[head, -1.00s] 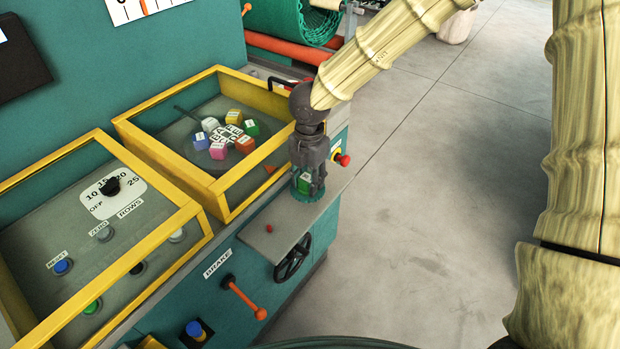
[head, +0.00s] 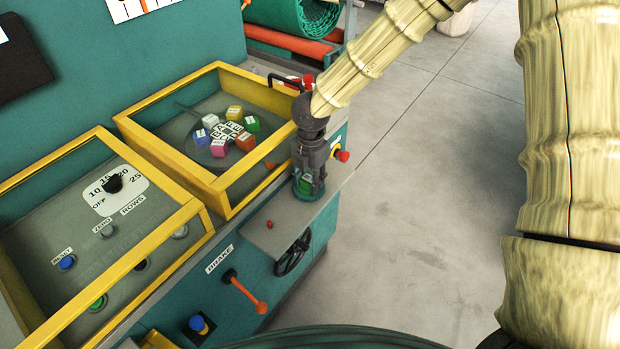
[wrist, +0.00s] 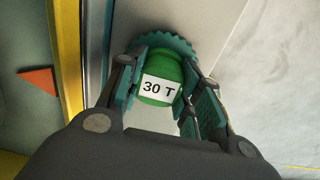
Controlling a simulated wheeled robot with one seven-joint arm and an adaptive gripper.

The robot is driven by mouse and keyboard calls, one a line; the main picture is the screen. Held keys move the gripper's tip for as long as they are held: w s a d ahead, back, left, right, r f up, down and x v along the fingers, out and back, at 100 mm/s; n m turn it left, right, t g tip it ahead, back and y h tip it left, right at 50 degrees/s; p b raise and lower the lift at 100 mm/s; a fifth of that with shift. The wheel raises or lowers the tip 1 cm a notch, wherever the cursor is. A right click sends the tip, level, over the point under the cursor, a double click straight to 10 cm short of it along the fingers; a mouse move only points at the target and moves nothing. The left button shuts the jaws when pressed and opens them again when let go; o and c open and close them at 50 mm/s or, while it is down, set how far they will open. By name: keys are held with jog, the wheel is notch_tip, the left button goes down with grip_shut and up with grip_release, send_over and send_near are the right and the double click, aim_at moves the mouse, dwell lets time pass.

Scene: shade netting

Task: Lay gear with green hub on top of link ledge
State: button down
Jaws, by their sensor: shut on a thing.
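The gear with the green hub (wrist: 162,80) has a white label reading "30 T" and a dark teal toothed rim. My gripper (wrist: 157,98) is shut on the green hub, with a finger on either side of it. In the head view my gripper (head: 308,186) points down at the far end of the grey link ledge (head: 262,238), and the gear's rim (head: 309,195) shows below the fingers. The gear is at or just above the ledge top; I cannot tell whether they touch. Part of the hub is hidden by the fingers.
A red button (head: 270,224) is on the ledge's near part. A black handwheel (head: 292,256) and an orange brake lever (head: 246,292) are below. A red knob (head: 343,156) sticks out behind.

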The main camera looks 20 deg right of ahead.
aim_at(310, 178)
jog(key=shift+f, duration=0.15)
jog(key=c, duration=1)
grip_release()
notch_tip(310, 178, up, 12)
jog(key=shift+s+d+r+b, duration=0.1)
jog(key=shift+r+b, duration=0.1)
jog(key=shift+b, duration=0.65)
